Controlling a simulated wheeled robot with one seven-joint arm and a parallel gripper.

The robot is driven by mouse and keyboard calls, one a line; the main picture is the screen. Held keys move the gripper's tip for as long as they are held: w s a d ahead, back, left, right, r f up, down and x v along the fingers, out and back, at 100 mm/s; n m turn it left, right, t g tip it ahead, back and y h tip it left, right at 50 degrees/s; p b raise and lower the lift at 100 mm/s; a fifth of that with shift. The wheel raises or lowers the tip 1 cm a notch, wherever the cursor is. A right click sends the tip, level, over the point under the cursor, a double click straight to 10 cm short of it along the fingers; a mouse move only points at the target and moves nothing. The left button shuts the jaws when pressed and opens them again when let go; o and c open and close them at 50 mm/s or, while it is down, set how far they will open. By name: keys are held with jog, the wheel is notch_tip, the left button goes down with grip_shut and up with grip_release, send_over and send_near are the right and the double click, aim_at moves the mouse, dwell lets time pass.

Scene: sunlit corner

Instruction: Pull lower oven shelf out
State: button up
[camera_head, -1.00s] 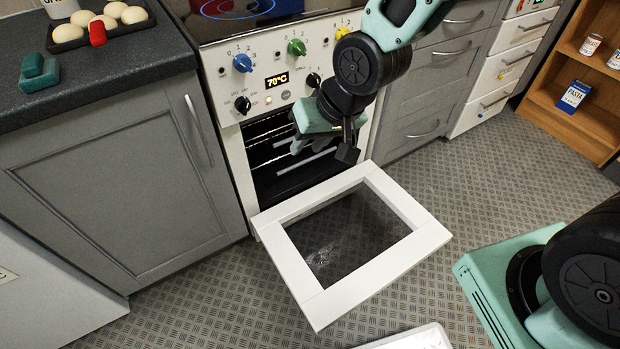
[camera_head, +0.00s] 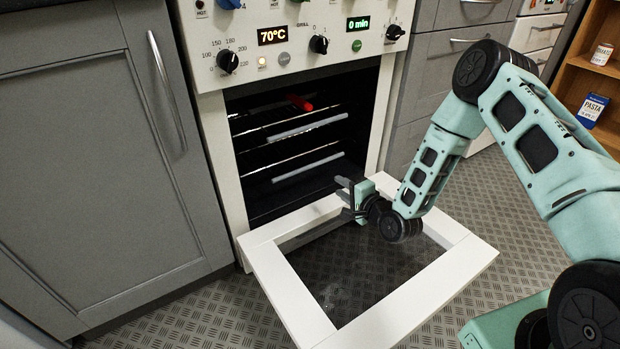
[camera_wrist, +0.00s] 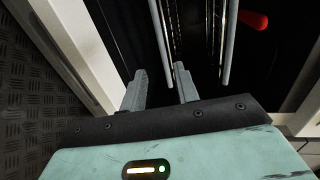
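The oven (camera_head: 290,80) stands with its white-framed glass door (camera_head: 262,243) folded down. Inside, the lower oven shelf (camera_head: 307,167) shows a light grey front bar, below a similar upper shelf (camera_head: 307,128). Both look pushed in. My gripper (camera_head: 343,190) is just above the open door, at the lower right of the oven mouth, slightly below the lower shelf's bar. In the wrist view, my gripper (camera_wrist: 160,88) has its two fingers apart with nothing between them. The lower shelf's bar (camera_wrist: 159,40) runs up from just beyond the fingertips, apparently not touched.
A red object (camera_head: 300,103) lies inside the oven near the upper shelf. The oven display reads 70°C. A grey cabinet (camera_head: 90,150) stands left of the oven and grey drawers (camera_head: 455,50) stand right. A wooden shelf unit (camera_head: 570,80) is at far right. Patterned floor surrounds the door.

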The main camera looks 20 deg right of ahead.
aim_at(311, 167)
jog(key=shift+b+x, duration=3.45)
jog(key=shift+x, duration=5.2)
jog(key=shift+r, duration=0.15)
jog(key=shift+c, duration=0.3)
grip_shut()
